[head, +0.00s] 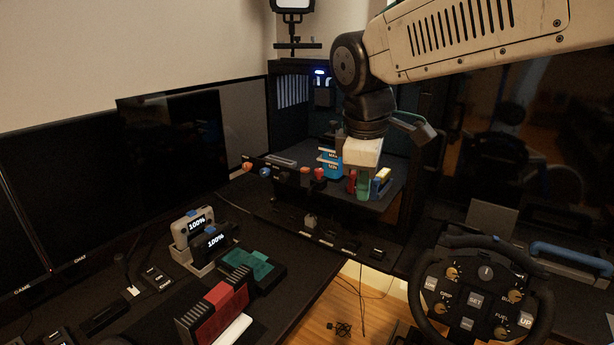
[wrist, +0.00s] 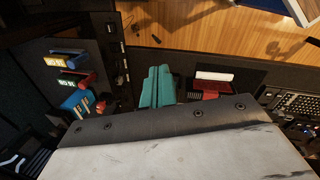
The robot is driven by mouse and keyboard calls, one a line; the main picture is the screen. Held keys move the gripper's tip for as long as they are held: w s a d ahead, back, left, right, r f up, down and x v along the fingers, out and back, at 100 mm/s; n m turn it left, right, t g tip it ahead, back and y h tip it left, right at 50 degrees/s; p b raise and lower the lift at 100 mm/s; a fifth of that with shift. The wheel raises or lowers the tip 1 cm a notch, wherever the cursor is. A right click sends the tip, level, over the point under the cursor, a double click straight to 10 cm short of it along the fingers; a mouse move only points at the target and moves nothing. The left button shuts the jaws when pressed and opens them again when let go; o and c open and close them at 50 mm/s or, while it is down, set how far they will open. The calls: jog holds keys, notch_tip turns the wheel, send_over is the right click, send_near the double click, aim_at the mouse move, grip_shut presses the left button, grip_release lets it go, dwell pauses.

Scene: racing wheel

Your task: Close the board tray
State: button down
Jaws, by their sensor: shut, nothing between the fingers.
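A dark flat tray (head: 398,185) shows inside the black cabinet-like frame at the middle of the head view. I take it as the board tray; how far out it stands I cannot tell. Small coloured pieces sit on it, including a blue block (head: 329,165). My gripper (head: 363,193) hangs from the arm with its green fingers pointing down, in front of the tray in the picture. It is shut and empty. Whether it touches the tray is unclear. In the wrist view, my gripper (wrist: 157,72) is at the middle, and the grey tray surface (wrist: 88,44) is at the left.
Teal (head: 258,266) and red (head: 227,300) devices and a twin-display charger (head: 200,238) stand on the left desk. Dark monitors (head: 175,145) stand behind. A racing wheel (head: 480,295) is at the lower right. Wooden floor (head: 360,300) shows between.

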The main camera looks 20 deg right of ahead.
aim_at(316, 172)
jog(key=w+a+f+n+t+h, duration=0.1)
jog(key=w+a+f+n, duration=0.15)
jog(key=w+n, duration=0.8)
jog(key=w+a+f+n+h, duration=0.1)
jog(key=w+a+n, duration=0.3)
jog(key=w, duration=1.1)
jog(key=w+d+f, duration=0.4)
jog(key=d+f, duration=0.3)
jog(key=f, duration=0.2)
jog(key=shift+w+d+n, duration=0.35)
jog(key=shift+d+f, duration=0.1)
